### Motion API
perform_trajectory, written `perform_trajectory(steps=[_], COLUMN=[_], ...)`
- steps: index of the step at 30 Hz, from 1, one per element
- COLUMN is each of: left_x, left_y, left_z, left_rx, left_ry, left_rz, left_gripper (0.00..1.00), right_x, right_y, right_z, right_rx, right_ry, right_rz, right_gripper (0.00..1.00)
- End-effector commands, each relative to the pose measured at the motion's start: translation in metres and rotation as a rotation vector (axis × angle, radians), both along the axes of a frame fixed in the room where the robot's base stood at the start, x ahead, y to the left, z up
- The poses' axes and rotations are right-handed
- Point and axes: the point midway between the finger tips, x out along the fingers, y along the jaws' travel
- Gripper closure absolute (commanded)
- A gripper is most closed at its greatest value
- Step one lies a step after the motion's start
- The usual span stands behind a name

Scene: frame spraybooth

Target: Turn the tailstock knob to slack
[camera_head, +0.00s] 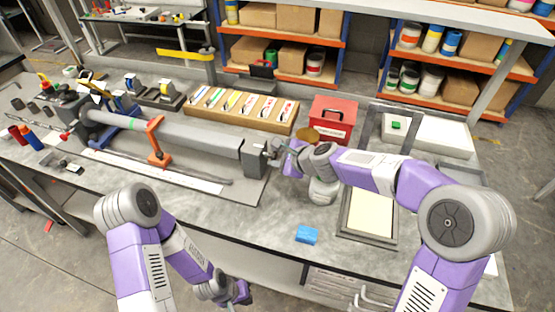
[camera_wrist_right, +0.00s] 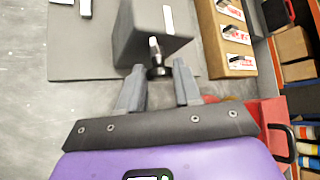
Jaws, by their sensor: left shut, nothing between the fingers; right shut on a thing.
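The grey tailstock block (camera_head: 255,157) stands at the right end of the long grey tube on the bench. It also shows at the top of the right wrist view (camera_wrist_right: 150,32). The dark round tailstock knob (camera_wrist_right: 158,72), with a pale metal pin, sticks out of the block's near face. My right gripper (camera_wrist_right: 160,78) is shut on the knob, one finger on each side of it. In the head view my right gripper (camera_head: 275,157) is at the block's right end and largely hides the knob. My left gripper (camera_head: 240,293) is shut and empty, low in front of the bench.
An orange clamp (camera_head: 156,142) stands along the tube. Behind are a wooden label tray (camera_head: 240,108) and a red box (camera_head: 333,119). A blue block (camera_head: 307,235) lies near the front edge. A framed panel (camera_head: 368,215) is on the right.

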Motion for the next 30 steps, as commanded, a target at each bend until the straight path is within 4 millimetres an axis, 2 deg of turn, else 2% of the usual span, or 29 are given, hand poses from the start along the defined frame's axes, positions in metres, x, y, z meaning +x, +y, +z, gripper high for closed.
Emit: perform_trajectory(steps=[10,11,15,25,30], left_x=[0.000,0.000,0.000,0.000,0.000], left_y=[0.000,0.000,0.000,0.000,0.000], left_z=[0.000,0.000,0.000,0.000,0.004], left_rx=[0.000,0.000,0.000,0.000,0.000], left_ry=[0.000,0.000,0.000,0.000,0.000], left_rz=[0.000,0.000,0.000,0.000,0.000], left_gripper=[1.00,1.00,1.00,1.00,1.00], right_x=[0.000,0.000,0.000,-0.001,-0.012], right_y=[0.000,0.000,0.000,-0.001,-0.012], right_z=[0.000,0.000,0.000,0.001,0.014], right_rx=[-0.002,-0.002,-0.001,0.000,-0.001], right_ry=[-0.002,-0.002,-0.002,-0.001,-0.003], right_rz=[0.000,0.000,0.001,0.000,0.000], right_gripper=[0.97,0.65,0.43,0.42,0.42])
